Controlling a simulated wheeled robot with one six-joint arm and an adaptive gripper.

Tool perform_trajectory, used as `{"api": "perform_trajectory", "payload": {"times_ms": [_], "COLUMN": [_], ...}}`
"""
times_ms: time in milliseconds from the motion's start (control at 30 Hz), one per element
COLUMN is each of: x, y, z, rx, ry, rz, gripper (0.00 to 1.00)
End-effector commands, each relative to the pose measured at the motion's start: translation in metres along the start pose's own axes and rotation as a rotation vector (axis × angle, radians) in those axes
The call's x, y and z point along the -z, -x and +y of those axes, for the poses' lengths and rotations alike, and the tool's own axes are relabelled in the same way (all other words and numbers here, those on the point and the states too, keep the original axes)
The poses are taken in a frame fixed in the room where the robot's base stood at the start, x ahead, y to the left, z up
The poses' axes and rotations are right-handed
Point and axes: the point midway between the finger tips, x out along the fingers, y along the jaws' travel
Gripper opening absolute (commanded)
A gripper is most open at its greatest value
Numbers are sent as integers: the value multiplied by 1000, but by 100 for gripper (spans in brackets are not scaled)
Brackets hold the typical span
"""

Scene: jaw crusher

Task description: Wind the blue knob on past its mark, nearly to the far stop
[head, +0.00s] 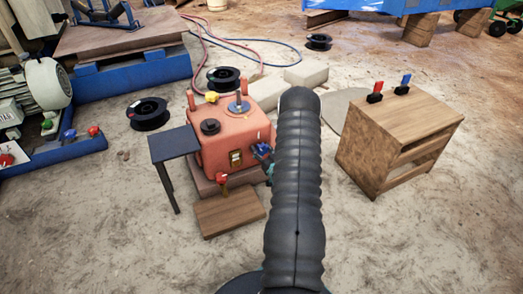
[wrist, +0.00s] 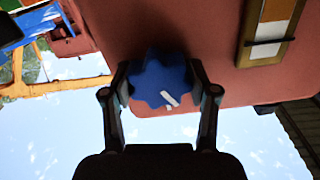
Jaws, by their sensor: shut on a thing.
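The blue knob (wrist: 160,80) is a lobed wheel on the red machine housing (wrist: 200,30), seen close up in the wrist view. It has a white pointer line on its face, which slants toward the lower right in that view. My gripper (wrist: 165,88) has one finger on each side of the knob and is shut on it. In the head view, a bit of blue at the right side of the red housing (head: 225,140) shows beside my gripper (head: 264,157).
A framed switch plate (wrist: 268,30) is beside the knob. A red-topped lever (head: 222,180) stands at the housing's front, above a wooden board (head: 230,210). A small dark table (head: 173,144) is to the left. A wooden stand (head: 405,120) is to the right.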

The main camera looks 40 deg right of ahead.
Motion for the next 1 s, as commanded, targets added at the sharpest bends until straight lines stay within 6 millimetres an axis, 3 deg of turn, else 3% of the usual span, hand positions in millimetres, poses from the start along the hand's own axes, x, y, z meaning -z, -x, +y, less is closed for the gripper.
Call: {"api": "perform_trajectory", "payload": {"times_ms": [1000], "x": [0], "y": [-1], "z": [2], "rx": [0], "ry": [-964], "rz": [2], "gripper": [24]}}
